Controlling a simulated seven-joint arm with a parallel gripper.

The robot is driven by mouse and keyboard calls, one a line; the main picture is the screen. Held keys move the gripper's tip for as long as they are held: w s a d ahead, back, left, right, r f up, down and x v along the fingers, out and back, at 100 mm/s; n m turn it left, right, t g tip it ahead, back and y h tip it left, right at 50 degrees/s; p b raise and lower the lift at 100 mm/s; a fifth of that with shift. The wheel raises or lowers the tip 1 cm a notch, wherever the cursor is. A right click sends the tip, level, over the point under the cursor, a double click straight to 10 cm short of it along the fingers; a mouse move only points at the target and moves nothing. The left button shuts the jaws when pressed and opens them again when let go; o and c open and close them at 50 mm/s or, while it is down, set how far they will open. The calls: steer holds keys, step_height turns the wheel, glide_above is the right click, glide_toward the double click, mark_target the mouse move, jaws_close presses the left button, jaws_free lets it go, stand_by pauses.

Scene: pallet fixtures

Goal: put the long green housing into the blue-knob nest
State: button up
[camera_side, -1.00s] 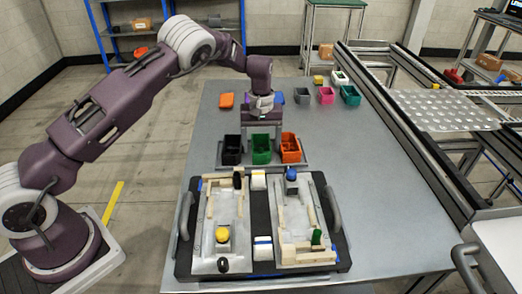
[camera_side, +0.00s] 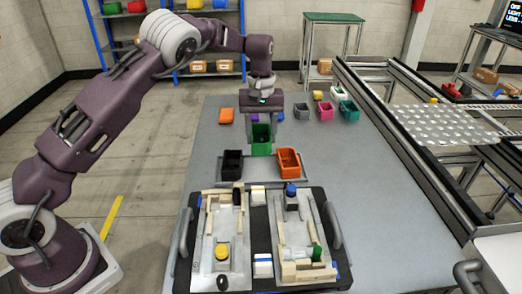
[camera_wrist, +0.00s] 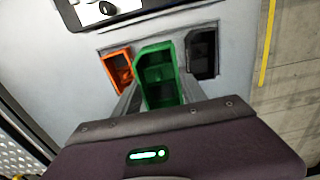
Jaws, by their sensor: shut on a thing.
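The long green housing (camera_side: 261,140) hangs in my gripper (camera_side: 261,122), raised above the grey stand between the black and orange housings. In the wrist view the green housing (camera_wrist: 157,75) sits between the two fingers of my gripper (camera_wrist: 158,98), open side visible. The blue-knob nest (camera_side: 297,235) is the right-hand plate on the black pallet, with a blue knob (camera_side: 291,189) at its far end and a small green part (camera_side: 317,252) near its front. The yellow-knob nest (camera_side: 223,235) is on the left. My gripper is behind both nests, apart from them.
A black housing (camera_side: 232,164) and an orange housing (camera_side: 288,162) stand on either side of the empty middle place. Several coloured housings, one a green bin (camera_side: 349,110), stand at the table's back right. A pallet handle (camera_side: 333,224) rises at the right. The table's right side is clear.

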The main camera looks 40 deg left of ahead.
steer(key=s+d+r, duration=0.2)
steer(key=s+d, duration=0.6)
steer(key=d, duration=0.4)
steer(key=s+d+r, duration=0.2)
steer(key=s+d, duration=0.5)
steer(key=d, duration=0.5)
step_height(320, 180, down, 8)
steer(key=shift+a+r, duration=0.15)
steer(key=shift+f, duration=0.3)
steer(key=shift+f, duration=0.7)
steer(key=o, duration=1.6)
steer(key=shift+c, duration=0.2)
